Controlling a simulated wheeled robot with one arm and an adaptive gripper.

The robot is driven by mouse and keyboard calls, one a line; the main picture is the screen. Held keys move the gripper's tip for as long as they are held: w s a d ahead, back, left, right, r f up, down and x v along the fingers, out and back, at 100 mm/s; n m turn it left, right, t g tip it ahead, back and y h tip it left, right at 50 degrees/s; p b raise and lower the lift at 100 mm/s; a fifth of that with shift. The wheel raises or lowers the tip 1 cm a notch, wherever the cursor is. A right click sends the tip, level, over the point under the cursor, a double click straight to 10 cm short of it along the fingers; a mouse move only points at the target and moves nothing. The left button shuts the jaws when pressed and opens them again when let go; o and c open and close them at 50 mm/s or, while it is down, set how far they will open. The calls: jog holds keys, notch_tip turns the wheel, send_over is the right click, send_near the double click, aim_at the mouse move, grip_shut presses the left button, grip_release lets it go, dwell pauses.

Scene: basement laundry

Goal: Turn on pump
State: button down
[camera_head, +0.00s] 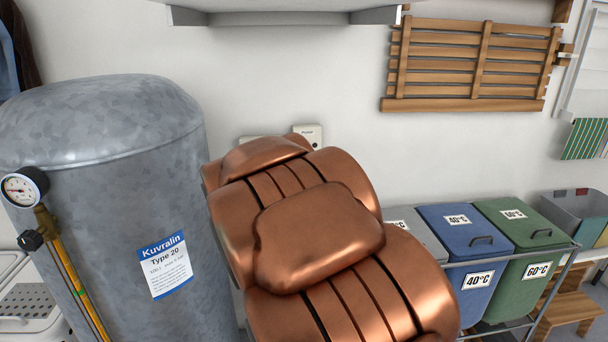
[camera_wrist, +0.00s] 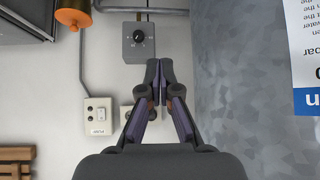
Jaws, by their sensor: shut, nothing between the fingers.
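A cream wall switch plate with a small label (camera_head: 308,136) shows above my copper arm in the head view. The label looks like "Pump" but is too small to read surely. The wrist view is upside down and shows the same plate (camera_wrist: 98,117) left of my gripper. A second plate (camera_head: 249,140) sits beside it, mostly hidden by my arm; in the wrist view my gripper partly covers it. My gripper (camera_wrist: 158,72) is shut and empty, in front of the wall, its tips just below a grey box with a black dial (camera_wrist: 138,40) in the picture. My arm hides it in the head view.
A large grey metal tank (camera_head: 110,170) with a gauge (camera_head: 20,188) stands close on the left. Laundry bins, blue (camera_head: 462,235) and green (camera_head: 520,225), stand right. A wooden rack (camera_head: 470,65) hangs on the wall. A shelf edge (camera_head: 285,18) overhangs at the top.

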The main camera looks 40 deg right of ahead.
jog(key=w+d+m+t+h+b, duration=0.1)
jog(key=w+d+t+h+b, duration=0.15)
jog(key=w+d, duration=0.4)
jog(key=w+d+m+t+h+b, duration=0.1)
jog(key=w+d+t+h+b, duration=0.2)
jog(key=d, duration=0.6)
jog(key=s+d+f+t+h+b, duration=0.1)
jog(key=s+d+t+h+b, duration=0.1)
jog(key=d+t+h+b, duration=0.3)
jog(key=d+t+b, duration=0.2)
jog(key=d+b, duration=0.2)
jog(key=d, duration=0.2)
jog(key=shift+f, duration=0.2)
jog(key=shift+h, duration=0.25)
jog(key=w+d+f+b+x, duration=0.1)
jog(key=f+x, duration=0.1)
jog(key=x, duration=1)
jog(key=shift+w+d+r+b, duration=0.15)
jog(key=shift+w+d+b, duration=0.05)
jog(key=shift+w+b, duration=0.15)
